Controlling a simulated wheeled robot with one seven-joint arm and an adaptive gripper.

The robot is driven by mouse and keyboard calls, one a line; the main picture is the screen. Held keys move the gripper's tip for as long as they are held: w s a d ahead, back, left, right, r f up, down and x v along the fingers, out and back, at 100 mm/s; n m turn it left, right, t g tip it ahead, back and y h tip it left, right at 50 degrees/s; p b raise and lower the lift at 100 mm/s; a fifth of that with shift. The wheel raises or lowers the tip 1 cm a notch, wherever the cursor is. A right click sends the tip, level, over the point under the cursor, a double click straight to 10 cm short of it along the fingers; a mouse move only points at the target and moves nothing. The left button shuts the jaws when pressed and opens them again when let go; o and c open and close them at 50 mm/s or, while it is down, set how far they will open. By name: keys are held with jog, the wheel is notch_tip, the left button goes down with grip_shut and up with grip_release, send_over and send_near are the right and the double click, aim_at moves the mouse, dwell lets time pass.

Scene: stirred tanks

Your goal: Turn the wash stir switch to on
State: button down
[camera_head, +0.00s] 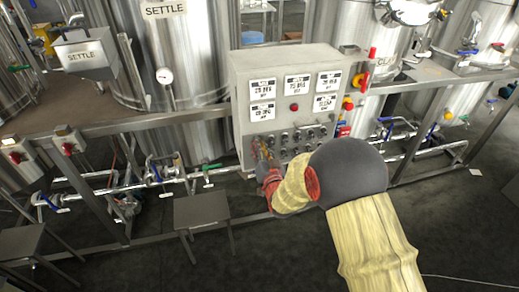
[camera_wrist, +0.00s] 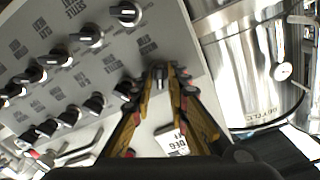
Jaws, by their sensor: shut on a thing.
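The grey control box (camera_head: 241,88) stands in the middle of the head view, with several black switch knobs in rows on its lower face. My gripper (camera_head: 263,158) is at the lower left end of these rows. In the wrist view my gripper (camera_wrist: 161,76) is shut on a switch knob (camera_wrist: 160,78), with a finger on each side of it. The fingers hide most of this knob and its label, so I cannot read whether it is the wash stir switch. Neighbouring knobs (camera_wrist: 90,37) on the panel are clear of the fingers.
White readouts (camera_head: 297,86) and a red button (camera_head: 294,107) sit above the knobs. Steel tanks (camera_head: 185,60) stand behind a metal rail. A small grey table (camera_head: 202,208) stands left of my arm. Pipes with valves (camera_head: 153,172) run low along the frame.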

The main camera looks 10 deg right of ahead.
jog(key=shift+m, duration=0.6)
jog(key=shift+b, duration=0.3)
jog(key=c, duration=2)
grip_release()
jog(key=shift+o, duration=0.2)
jog(key=s, duration=1.2)
